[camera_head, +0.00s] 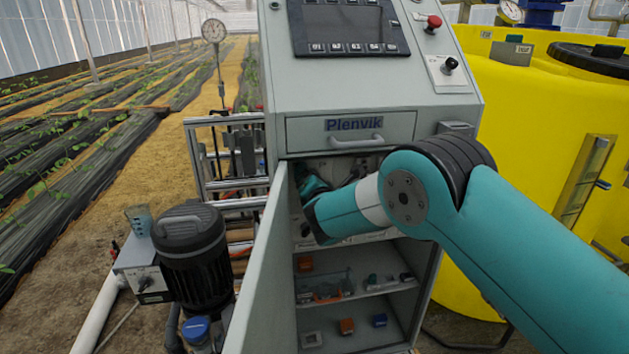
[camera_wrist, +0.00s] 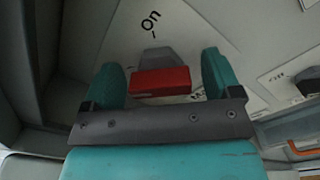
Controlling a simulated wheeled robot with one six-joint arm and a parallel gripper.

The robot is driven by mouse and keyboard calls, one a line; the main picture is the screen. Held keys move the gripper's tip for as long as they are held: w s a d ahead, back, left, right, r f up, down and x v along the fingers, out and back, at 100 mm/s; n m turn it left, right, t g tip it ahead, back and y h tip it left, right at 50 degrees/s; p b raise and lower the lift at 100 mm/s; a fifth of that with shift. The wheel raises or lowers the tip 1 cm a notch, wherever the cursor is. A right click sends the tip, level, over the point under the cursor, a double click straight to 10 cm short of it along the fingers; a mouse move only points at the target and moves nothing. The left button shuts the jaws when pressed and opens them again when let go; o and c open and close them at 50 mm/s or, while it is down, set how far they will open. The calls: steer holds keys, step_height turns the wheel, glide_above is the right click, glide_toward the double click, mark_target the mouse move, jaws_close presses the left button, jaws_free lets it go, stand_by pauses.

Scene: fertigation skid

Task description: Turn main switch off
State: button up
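The main switch has a red handle (camera_wrist: 161,82) on a grey base, mounted on a pale plate (camera_wrist: 180,40) inside the cabinet. The word "On" is printed on the plate just beyond the handle. In the wrist view my gripper (camera_wrist: 161,78) is open, with one teal finger on each side of the red handle. Gaps show between the handle and both fingers. In the head view my arm reaches into the open cabinet (camera_head: 293,90), where my gripper is partly hidden by my arm and the switch does not show.
The cabinet door (camera_head: 262,270) stands open at the left. Shelves below hold several small parts, including an orange block (camera_head: 346,326). A closed drawer (camera_head: 350,130) is above the opening. A pump motor (camera_head: 192,258) stands left and a yellow tank (camera_head: 540,120) right.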

steer(key=shift+s, duration=0.1)
steer(key=b+v, duration=0.5)
steer(key=v, duration=1.2)
steer(key=shift+s+d+r, duration=0.1)
steer(key=shift+s, duration=0.05)
